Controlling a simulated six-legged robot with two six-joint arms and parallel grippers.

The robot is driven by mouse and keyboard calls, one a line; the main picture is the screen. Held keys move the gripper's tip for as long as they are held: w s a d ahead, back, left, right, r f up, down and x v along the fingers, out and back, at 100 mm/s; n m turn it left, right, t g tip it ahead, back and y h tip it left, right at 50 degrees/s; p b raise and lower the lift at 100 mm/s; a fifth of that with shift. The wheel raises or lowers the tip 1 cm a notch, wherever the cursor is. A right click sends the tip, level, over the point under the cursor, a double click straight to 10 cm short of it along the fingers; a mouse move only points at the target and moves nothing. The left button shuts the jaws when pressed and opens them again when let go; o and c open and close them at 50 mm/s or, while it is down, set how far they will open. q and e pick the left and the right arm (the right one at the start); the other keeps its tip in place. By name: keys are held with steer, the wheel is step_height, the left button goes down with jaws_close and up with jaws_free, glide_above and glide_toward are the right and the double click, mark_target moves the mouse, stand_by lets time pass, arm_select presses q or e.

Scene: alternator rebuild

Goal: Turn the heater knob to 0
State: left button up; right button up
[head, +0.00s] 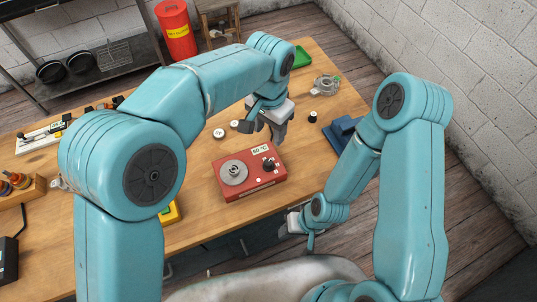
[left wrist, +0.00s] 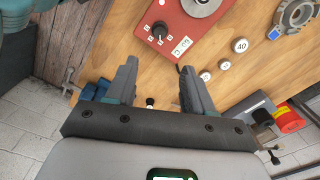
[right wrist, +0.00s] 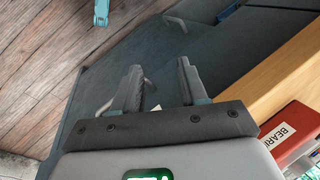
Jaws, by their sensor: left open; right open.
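The red heater (head: 249,188) sits on the wooden table with a round silver plate on its left. Its black knob (head: 268,164) is on the right, below a label that reads about 60 °C. In the left wrist view the heater (left wrist: 190,22) is at the top, with the black knob (left wrist: 159,30) and its white marks. My left gripper (head: 264,131) is open and empty, above the table just behind the heater, apart from the knob. Its fingers (left wrist: 158,66) point toward the knob side. My right gripper (right wrist: 159,66) is open and empty, low by the table's front edge.
Small pale discs (head: 218,133) and a black cylinder (head: 312,117) stand behind the heater. A blue block (head: 343,133) is to its right. A metal housing (head: 326,84) and a green tray (head: 301,57) are farther back. A yellow item (head: 170,213) is at left front.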

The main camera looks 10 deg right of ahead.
arm_select(q)
glide_above(268, 163)
step_height(268, 163, down, 4)
step_height(268, 163, down, 8)
steer(key=b, duration=0.5)
steer(key=shift+w+d+f+b, duration=0.15)
steer(key=shift+f+b, duration=0.05)
steer(key=shift+b, duration=0.2)
steer(key=shift+s+a+f+b, duration=0.2)
steer(key=shift+s+f+b, duration=0.05)
steer(key=shift+f+b, duration=0.25)
steer(key=shift+w+d+f, duration=0.15)
steer(key=shift+w+f, duration=0.2)
steer(key=shift+w, duration=0.05)
steer(key=shift+s+r, duration=0.1)
steer(key=shift+s, duration=0.1)
steer(key=shift+s+r, duration=0.1)
steer(key=c, duration=0.4)
jaws_close()
